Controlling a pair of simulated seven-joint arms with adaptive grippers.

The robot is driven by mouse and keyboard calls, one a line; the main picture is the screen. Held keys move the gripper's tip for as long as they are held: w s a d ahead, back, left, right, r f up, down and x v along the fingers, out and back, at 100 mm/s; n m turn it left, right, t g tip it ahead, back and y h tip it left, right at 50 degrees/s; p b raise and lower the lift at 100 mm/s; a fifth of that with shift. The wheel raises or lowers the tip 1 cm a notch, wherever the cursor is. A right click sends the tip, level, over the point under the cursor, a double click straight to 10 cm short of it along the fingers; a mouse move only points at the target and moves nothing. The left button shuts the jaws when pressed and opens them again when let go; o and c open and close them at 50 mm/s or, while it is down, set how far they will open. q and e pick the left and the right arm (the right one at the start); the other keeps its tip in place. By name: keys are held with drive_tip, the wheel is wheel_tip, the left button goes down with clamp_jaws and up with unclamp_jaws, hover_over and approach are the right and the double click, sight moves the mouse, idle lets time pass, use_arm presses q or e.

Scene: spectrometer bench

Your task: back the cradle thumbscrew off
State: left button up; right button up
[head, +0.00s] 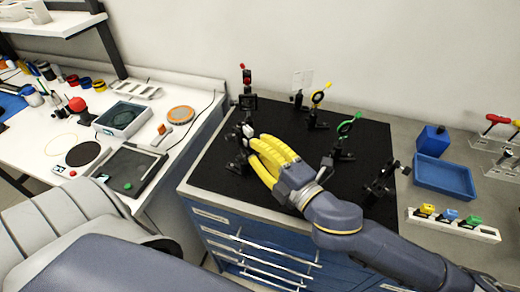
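My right gripper (251,151) has yellow fingers and comes in from the right over the black breadboard (290,118). Its fingertips are at a small dark mount (239,165) near the board's left side, with a pale piece (248,131) showing just beyond them. The fingers cover part of this mount. I cannot make out the thumbscrew, nor which mount is the cradle, nor whether the fingertips touch or grip anything. My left arm fills the lower left, and its gripper is not in view.
Mounts with red (246,76), yellow (318,97) and green (346,127) parts stand on the board. Another dark mount (381,182) is at its right. A blue tray (444,177) and white rack (452,225) lie further right. A cluttered white bench (190,137) is at left.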

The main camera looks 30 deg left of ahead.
drive_tip(key=shift+o, duration=1.2)
drive_tip(key=shift+d, duration=0.1)
drive_tip(key=v, duration=1.1)
drive_tip(key=shift+s+d, duration=0.15)
drive_tip(key=shift+d, duration=0.25)
